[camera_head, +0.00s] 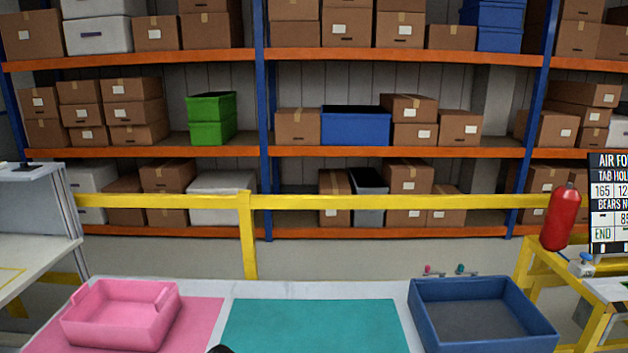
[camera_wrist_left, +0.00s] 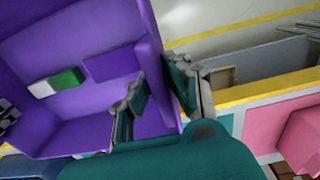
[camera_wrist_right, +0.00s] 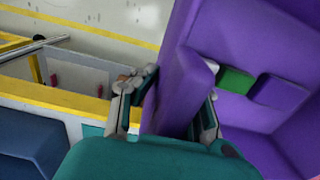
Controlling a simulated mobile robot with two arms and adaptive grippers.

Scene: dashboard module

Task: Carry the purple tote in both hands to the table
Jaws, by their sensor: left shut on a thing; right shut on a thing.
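The purple tote shows in the left wrist view (camera_wrist_left: 90,25) and in the right wrist view (camera_wrist_right: 240,40); it is out of the head view. My left gripper (camera_wrist_left: 156,95) is shut on one tote wall, one finger inside and one outside. My right gripper (camera_wrist_right: 170,108) is shut on another wall of the tote in the same way. A checkered item (camera_wrist_left: 8,115) is partly cut off. The table (camera_head: 318,289) is at the bottom of the head view.
On the table, a pink tray (camera_head: 120,335) stands on a pink mat at left and a blue tray (camera_head: 480,338) at right. A yellow rail (camera_head: 390,202) runs behind. A red extinguisher (camera_head: 560,217) stands at right.

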